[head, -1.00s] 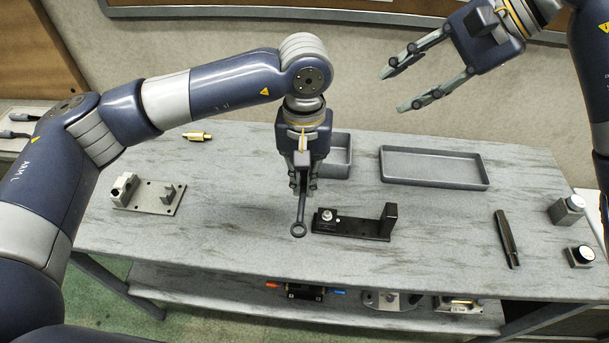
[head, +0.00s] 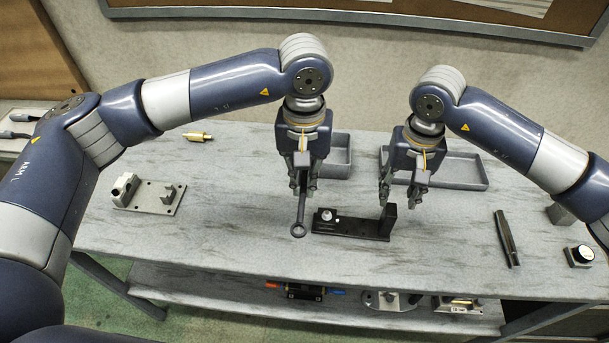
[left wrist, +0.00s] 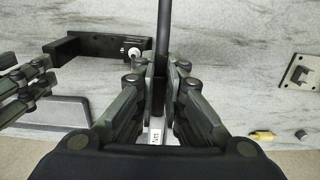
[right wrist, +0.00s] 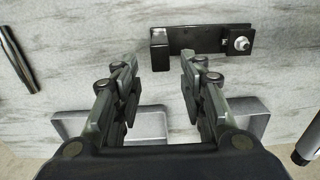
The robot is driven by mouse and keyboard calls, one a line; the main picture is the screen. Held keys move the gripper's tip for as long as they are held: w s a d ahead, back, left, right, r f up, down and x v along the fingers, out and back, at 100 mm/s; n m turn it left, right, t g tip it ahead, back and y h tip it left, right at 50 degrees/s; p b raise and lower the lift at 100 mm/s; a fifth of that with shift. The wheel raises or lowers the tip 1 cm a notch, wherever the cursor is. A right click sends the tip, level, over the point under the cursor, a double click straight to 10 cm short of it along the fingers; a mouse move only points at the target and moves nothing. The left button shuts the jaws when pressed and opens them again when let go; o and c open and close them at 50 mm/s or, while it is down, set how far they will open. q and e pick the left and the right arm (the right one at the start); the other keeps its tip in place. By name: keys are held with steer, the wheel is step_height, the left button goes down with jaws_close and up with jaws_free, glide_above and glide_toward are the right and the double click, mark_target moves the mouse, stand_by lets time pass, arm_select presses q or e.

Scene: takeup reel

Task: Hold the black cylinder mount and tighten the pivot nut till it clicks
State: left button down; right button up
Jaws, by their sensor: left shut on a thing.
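The black cylinder mount (head: 350,225) lies on the table, with an upright block at its right end and the silver pivot nut (head: 326,215) near its left end. My left gripper (head: 302,186) is shut on a dark ring-ended wrench (head: 299,222), which hangs down just left of the mount; its shaft also shows in the left wrist view (left wrist: 163,35). My right gripper (head: 403,200) is open and empty, above and by the mount's upright block. In the right wrist view the mount (right wrist: 205,40) is ahead of the open fingers (right wrist: 157,72), apart from them.
Grey trays (head: 465,170) stand behind the grippers. A grey plate fixture (head: 150,197) and a brass-coloured part (head: 198,136) lie at left. A dark pen-like tool (head: 507,238) and a block with a round top (head: 580,256) are at right. The front table strip is clear.

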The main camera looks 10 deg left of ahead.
mark_target(392, 209)
steer(key=shift+f, duration=3.8)
jaws_close()
steer(key=c, duration=0.5)
jaws_free()
jaws_close()
